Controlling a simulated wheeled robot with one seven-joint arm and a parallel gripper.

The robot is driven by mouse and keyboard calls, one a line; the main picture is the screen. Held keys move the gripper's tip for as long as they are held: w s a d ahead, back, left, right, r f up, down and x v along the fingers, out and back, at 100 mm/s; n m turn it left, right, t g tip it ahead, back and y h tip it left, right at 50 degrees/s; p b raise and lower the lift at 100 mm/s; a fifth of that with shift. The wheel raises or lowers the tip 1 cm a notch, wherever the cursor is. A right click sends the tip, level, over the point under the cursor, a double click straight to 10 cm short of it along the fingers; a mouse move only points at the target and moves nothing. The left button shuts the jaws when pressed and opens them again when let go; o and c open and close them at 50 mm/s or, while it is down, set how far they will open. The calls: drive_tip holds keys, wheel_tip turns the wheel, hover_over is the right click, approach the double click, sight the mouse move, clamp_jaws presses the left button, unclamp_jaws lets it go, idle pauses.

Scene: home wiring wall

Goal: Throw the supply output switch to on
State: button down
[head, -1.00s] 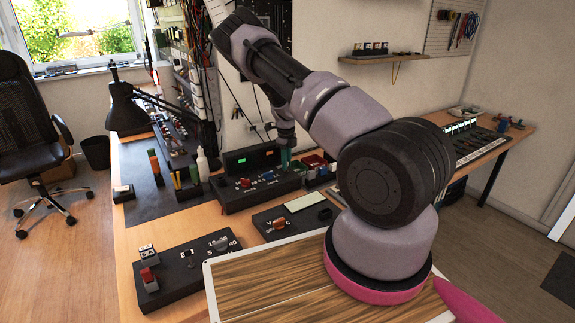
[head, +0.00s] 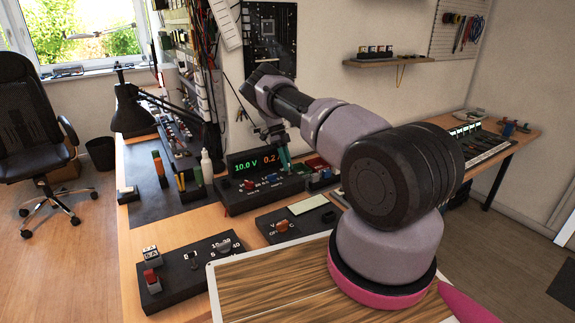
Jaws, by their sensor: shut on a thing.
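The power supply (head: 236,201) is a black box with knobs on the bench. Its lit display (head: 254,163) reads 10.0 V in green and 0.2 in orange, with the rest covered by my gripper. My gripper (head: 286,163), with teal fingers, points down at the right end of the supply's panel. It is shut there on what appears to be the output switch. The switch itself is too small and too covered to see, so its position cannot be told from the lever.
A black box with a red-orange knob (head: 282,226) sits in front of the supply. A control box with a red switch (head: 151,277) is at front left. A desk lamp (head: 131,108) and a white bottle (head: 206,166) stand left of the supply. Small coloured parts lie right of it.

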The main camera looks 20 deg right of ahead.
idle(0.4)
drive_tip(key=c, duration=0.8)
unclamp_jaws()
wheel_tip(320, 180, up, 10)
